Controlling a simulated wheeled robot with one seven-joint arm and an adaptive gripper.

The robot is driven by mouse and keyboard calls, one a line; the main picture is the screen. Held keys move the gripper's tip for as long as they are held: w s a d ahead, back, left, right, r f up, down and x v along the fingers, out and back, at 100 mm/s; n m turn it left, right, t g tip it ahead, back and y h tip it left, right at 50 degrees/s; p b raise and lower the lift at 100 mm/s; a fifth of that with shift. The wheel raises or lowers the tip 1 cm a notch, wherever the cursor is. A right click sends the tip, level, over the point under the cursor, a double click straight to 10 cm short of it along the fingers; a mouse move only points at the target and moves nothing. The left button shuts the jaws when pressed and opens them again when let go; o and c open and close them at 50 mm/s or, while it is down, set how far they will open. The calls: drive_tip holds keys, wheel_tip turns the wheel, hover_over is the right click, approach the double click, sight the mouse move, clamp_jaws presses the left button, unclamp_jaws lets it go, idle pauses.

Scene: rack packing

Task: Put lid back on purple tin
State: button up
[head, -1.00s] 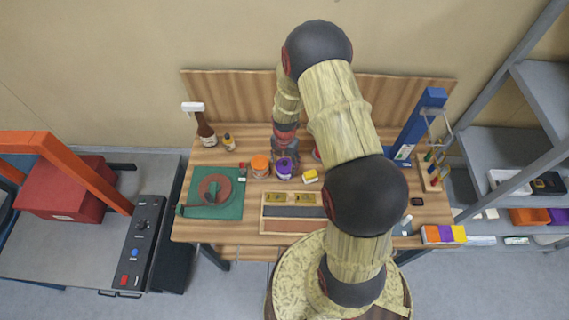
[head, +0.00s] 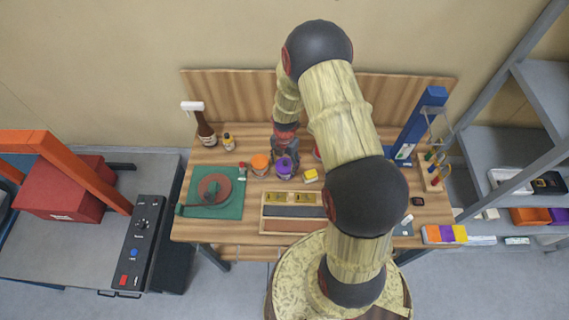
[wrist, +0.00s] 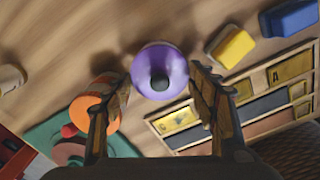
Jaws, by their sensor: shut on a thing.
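In the head view the purple tin (head: 284,173) stands on the table beside the orange tin, with my gripper (head: 285,158) directly above. The lid hides the tin's mouth in the wrist view. I cannot tell whether the lid touches the tin's rim.
An orange tin (head: 260,164) stands close on the left, near the left finger. A yellow block (head: 310,176) lies to the right. A compartmented wooden tray (head: 263,212) lies in front, and a green mat (head: 231,208) at left. Bottles stand at the back left.

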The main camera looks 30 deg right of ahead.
idle(0.4)
drive_tip(key=o, duration=1)
drive_tip(key=shift+o, duration=0.7)
drive_tip(key=o, duration=0.4)
drive_tip(key=shift+c, duration=0.2)
drive_tip(key=shift+r, duration=0.1)
drive_tip(key=shift+r+p, duration=1.85)
drive_tip(key=shift+r, duration=1.6)
drive_tip(key=shift+c, duration=0.4)
